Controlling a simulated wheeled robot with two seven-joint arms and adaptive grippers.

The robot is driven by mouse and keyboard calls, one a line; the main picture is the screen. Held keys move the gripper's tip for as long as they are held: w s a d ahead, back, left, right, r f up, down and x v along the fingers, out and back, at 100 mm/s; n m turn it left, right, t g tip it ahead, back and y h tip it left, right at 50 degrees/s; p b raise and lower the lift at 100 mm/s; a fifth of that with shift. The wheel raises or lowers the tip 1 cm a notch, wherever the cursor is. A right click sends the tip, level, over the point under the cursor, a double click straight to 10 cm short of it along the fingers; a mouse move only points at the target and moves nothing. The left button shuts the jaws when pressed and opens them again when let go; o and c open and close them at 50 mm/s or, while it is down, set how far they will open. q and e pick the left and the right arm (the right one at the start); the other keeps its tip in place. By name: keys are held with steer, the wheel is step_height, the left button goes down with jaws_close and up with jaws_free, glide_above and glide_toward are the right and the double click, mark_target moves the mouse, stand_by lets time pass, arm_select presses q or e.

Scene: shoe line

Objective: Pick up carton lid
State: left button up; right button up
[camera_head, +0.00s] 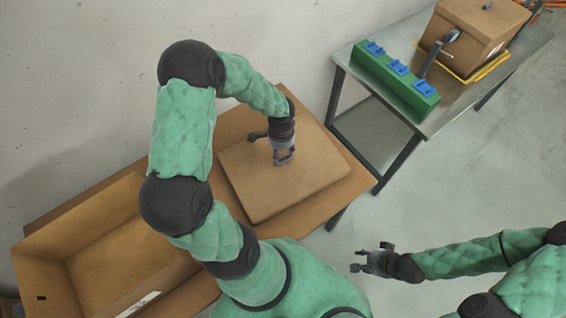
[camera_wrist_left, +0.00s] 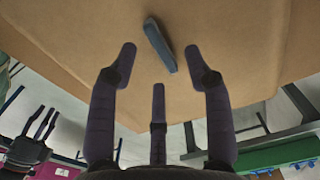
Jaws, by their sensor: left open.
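The carton lid (camera_head: 305,190) is a flat brown cardboard piece lying on the brown table by the wall. A dark blue-grey handle (camera_wrist_left: 160,45) stands on the lid. My left gripper (camera_head: 283,158) is over the lid's upper middle, pointing down. In the left wrist view its fingers (camera_wrist_left: 160,58) are spread, with the handle between and just beyond their tips; I see no grip on it. My right gripper (camera_head: 370,258) is empty, fingers apart, over the floor to the right of the table; it also shows in the left wrist view (camera_wrist_left: 38,130).
An open brown carton (camera_head: 110,240) stands left of the lid, partly behind my left arm. A grey table (camera_head: 375,125) at the upper right bears a green block (camera_head: 400,88) with blue parts and a closed brown box (camera_head: 485,30). Floor between is clear.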

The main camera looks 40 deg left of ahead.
mark_target(284, 160)
arm_select(q)
steer(key=f, duration=0.1)
steer(key=f+b, duration=0.1)
steer(key=f, duration=0.2)
steer(key=shift+w+d+f, duration=0.15)
steer(key=shift+w+d, duration=0.1)
steer(key=shift+d, duration=0.1)
jaws_close()
